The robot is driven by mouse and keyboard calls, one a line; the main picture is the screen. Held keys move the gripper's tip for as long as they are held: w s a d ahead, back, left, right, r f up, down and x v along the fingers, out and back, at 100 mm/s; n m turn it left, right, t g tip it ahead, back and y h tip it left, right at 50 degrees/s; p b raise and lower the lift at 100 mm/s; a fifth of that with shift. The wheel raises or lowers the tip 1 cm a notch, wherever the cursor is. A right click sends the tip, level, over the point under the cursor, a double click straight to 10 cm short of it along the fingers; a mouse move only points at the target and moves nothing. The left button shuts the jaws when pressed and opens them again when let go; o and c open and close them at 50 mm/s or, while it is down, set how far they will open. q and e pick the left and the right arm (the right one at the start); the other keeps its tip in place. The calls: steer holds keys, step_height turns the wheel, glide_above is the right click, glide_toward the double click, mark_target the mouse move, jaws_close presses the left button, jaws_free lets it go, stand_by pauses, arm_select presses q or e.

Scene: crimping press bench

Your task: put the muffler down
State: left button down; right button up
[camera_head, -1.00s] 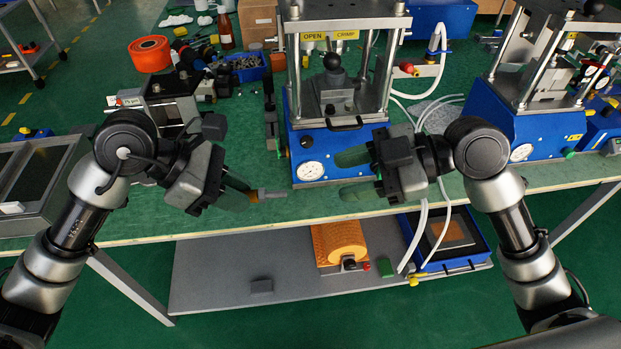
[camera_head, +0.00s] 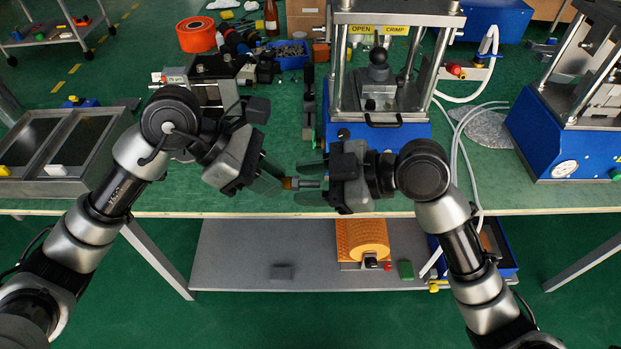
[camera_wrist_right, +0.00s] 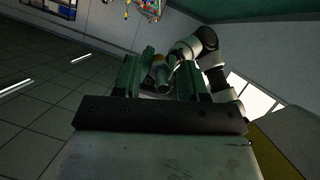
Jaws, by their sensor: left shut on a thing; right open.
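The muffler is a small part with a brown end (camera_head: 288,183) and a grey body (camera_head: 308,184). My left gripper (camera_head: 275,180) is shut on its brown end and holds it level near the bench's front edge. My right gripper (camera_head: 312,182) is open, with its fingers on either side of the muffler's grey end. In the right wrist view the muffler (camera_wrist_right: 161,74) points toward the camera between the open fingers (camera_wrist_right: 160,80). Whether those fingers touch it I cannot tell.
A blue crimping press (camera_head: 397,130) stands behind the right gripper. A metal two-part tray (camera_head: 60,187) with small pieces is at the left. A silver-and-black device (camera_head: 200,85) stands behind the left gripper. Green bench top (camera_head: 400,203) is bare along the front. A shelf (camera_head: 235,255) lies below.

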steer(key=shift+c, duration=0.2)
jaws_close()
arm_select(q)
steer(key=c, duration=1)
jaws_free()
steer(key=shift+o, duration=0.2)
